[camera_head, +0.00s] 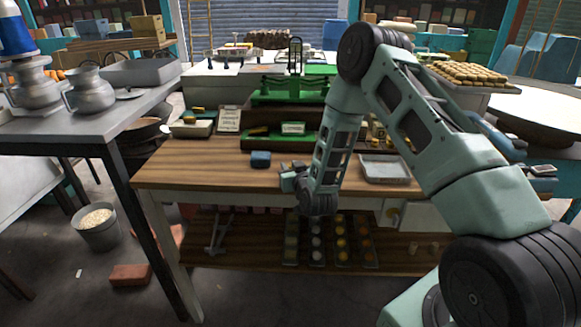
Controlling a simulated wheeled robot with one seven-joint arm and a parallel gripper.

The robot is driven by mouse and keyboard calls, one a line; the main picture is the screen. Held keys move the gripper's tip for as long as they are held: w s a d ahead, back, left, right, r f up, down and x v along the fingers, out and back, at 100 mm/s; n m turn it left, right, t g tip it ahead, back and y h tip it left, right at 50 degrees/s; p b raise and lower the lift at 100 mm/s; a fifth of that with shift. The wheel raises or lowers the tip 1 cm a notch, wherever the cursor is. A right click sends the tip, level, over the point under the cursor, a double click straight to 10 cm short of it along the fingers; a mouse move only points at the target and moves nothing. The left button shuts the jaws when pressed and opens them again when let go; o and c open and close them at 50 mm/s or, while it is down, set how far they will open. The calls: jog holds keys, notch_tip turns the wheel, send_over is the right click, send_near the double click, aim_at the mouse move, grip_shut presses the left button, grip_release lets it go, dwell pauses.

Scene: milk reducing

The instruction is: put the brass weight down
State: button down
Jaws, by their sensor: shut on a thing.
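My gripper (287,175) is low over the front middle of the wooden table (200,170), with my arm reaching in from the right. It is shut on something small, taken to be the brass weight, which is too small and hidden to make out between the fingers. I cannot tell whether it touches the tabletop. A blue block-like thing (261,159) lies just left of and behind my gripper. A green balance scale (290,88) stands behind, partly hidden by my arm.
A shallow metal tray (385,169) lies right of my arm. A small sign (229,119) stands at the back left. A grey side table (95,122) with metal jugs (88,90) is at left. The front-left tabletop is clear. A bucket (98,228) and brick (130,275) are on the floor.

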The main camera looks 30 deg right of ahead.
jog(key=shift+f, duration=0.1)
jog(key=c, duration=1.6)
grip_release()
jog(key=shift+f, duration=0.1)
jog(key=o, duration=0.4)
jog(key=shift+r, duration=0.2)
